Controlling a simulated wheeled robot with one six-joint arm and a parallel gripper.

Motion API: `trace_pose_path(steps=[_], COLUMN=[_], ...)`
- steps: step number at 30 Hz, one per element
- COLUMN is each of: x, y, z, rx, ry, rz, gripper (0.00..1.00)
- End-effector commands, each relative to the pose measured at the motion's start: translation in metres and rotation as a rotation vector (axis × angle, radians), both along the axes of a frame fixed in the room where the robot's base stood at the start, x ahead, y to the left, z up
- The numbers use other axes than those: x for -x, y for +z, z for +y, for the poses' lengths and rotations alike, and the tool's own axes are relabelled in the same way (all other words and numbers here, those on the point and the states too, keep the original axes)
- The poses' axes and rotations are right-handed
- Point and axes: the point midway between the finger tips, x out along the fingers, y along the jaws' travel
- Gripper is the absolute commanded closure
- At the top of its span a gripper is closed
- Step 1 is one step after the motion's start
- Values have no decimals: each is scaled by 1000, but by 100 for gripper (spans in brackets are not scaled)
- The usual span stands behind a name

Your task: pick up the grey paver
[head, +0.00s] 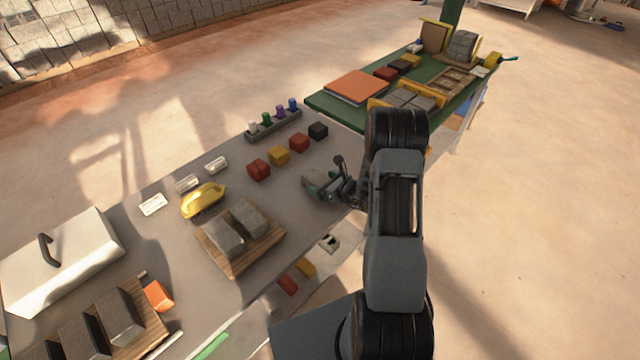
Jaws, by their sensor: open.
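Two grey pavers lie side by side on a wooden board (240,265) in the middle of the grey table, a left one (224,238) and a right one (250,217). Several more grey slabs (122,318) stand on another wooden board at the lower left. My gripper (333,188) is open, low over the table's right part, right of the middle board and apart from its pavers. A small grey-green block (316,181) shows right at the gripper; I cannot tell whether they touch. The fingers are small and partly hidden by my arm.
Red (259,169), yellow (279,156) and black (318,130) blocks stand in a row behind. A yellow tool (203,200) lies left of the middle board. A lidded box (62,262) stands far left. A green table (335,112) with more pavers (410,99) is at the back right.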

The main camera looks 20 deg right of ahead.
Motion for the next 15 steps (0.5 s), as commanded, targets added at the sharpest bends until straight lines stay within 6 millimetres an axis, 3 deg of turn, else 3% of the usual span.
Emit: trace_pose_path(steps=[2, 15], x=[0, 0], y=[0, 0], z=[0, 0], rx=[0, 0], ry=[0, 0], rz=[0, 0], gripper=[9, 51])
